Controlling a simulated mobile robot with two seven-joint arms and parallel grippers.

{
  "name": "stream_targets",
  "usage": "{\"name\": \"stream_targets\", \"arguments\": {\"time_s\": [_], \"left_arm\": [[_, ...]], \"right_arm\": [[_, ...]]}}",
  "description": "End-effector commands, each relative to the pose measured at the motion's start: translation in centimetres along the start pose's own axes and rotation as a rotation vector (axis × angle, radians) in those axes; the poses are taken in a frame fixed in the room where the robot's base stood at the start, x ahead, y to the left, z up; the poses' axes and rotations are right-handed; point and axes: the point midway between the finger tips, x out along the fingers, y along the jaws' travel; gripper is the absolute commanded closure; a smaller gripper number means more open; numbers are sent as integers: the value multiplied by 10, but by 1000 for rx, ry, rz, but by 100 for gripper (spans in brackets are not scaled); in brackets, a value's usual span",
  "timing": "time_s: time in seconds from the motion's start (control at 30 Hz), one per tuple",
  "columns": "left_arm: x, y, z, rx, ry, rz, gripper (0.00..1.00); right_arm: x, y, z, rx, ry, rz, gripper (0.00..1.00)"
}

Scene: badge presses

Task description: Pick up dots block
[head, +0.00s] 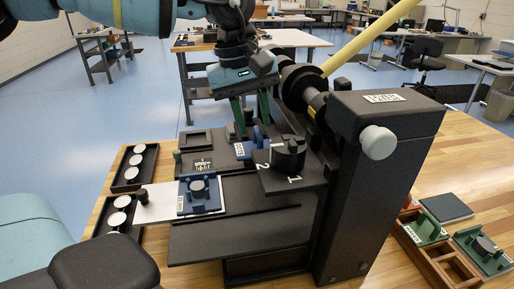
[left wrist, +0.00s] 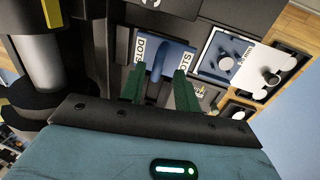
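The dots block (left wrist: 150,48) is a blue plate with a raised blue handle and a white label reading DOTS. In the head view the blue block (head: 240,149) sits on the dark press bed, left of the round black die. My left gripper (head: 252,122) is above it, pointing down. In the left wrist view the green fingers of the left gripper (left wrist: 159,76) are apart, with the handle showing in the gap between them; whether they touch it is not clear. My right gripper is not in view.
The black press (head: 372,150) with its yellow lever (head: 370,37) stands close on the right. Another blue block (head: 184,208) with a round knob sits on a white plate in front. Black trays of white discs (head: 135,160) lie left. A wooden tray (head: 425,258) holds green blocks.

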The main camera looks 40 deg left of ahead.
Motion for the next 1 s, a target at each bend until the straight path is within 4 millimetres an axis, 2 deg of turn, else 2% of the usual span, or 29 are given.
{"name": "stream_targets", "arguments": {"time_s": [0.1, 0.23, 0.53, 0.57, 0.8, 1.0], "left_arm": [[16, 2, 1, 2, 0, -3, 68], [31, 2, 0, 2, 1, -1, 68], [38, 2, 0, 1, 1, 0, 68], [38, 2, 0, 1, 1, 0, 69], [37, 2, 0, 1, 1, 0, 100], [37, 3, 0, 1, 1, 2, 100]], "right_arm": [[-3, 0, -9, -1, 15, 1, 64], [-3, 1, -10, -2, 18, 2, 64], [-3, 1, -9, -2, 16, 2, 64], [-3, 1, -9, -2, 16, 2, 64], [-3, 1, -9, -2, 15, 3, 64], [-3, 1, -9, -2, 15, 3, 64]]}}
